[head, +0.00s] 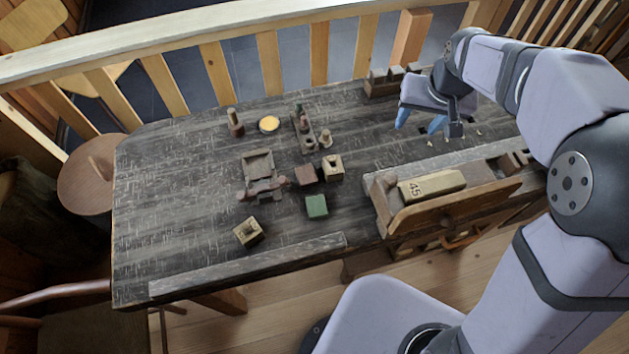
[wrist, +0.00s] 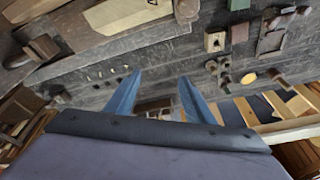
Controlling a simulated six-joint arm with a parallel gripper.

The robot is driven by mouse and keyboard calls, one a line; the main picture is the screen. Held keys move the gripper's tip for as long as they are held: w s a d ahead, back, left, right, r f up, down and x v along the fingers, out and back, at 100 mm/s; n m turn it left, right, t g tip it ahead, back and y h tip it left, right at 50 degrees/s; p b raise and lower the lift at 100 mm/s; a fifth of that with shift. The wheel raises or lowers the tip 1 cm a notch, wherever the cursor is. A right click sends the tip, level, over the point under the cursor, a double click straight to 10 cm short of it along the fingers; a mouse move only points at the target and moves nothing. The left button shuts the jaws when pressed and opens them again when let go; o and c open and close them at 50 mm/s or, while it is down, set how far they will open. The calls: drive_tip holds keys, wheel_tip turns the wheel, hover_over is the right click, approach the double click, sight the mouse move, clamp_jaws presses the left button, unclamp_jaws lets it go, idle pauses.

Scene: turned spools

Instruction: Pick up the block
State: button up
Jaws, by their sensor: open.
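Several blocks lie on the dark worn table, and I cannot tell which one is meant. A green block (head: 316,206) is near the middle, with a reddish-brown block (head: 306,174) and a pale block with a dark top mark (head: 333,167) behind it. Another pale block (head: 248,232) lies at the front left. A long block marked 45 (head: 432,187) rests on the wooden vise-like fixture. My gripper (head: 418,122) is open and empty above the back right, apart from all of these. In the wrist view its blue fingers (wrist: 160,76) are spread, with the green block (wrist: 238,5) at the top edge.
A wooden box (head: 382,88) stands at the back edge, near my gripper. Small turned pieces, a yellow disc (head: 268,124) and a small wooden carriage (head: 259,168) are at centre left. The wooden fixture (head: 410,217) lines the front right. The table's left part is clear.

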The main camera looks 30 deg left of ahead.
drive_tip(key=s+a+f+n+g+b, duration=0.1)
drive_tip(key=s+a+f+n+b, duration=0.15)
drive_tip(key=a+f, duration=0.4)
drive_tip(key=s+a+f+n+b, duration=0.1)
drive_tip(key=s+a+f+b, duration=0.3)
drive_tip(key=a, duration=0.4)
drive_tip(key=n, duration=0.2)
hover_over(306, 174)
drive_tip(key=s, duration=0.1)
drive_tip(key=shift+g, duration=0.4)
drive_tip(key=f, duration=0.4)
drive_tip(key=d+f, duration=0.1)
drive_tip(key=f, duration=0.1)
drive_tip(key=shift+b, duration=0.4)
drive_tip(key=shift+w+a+f+p, duration=0.15)
drive_tip(key=shift+f+p, duration=0.75)
drive_tip(key=shift+f, duration=0.6)
drive_tip(key=shift+w+a+f+p, duration=0.15)
drive_tip(key=shift+f+p, duration=0.25)
drive_tip(key=shift+f, duration=0.6)
drive_tip(key=shift+w+a+f+p, duration=0.1)
drive_tip(key=shift+f+p, duration=0.25)
drive_tip(key=shift+f, duration=0.65)
drive_tip(key=c, duration=0.8)
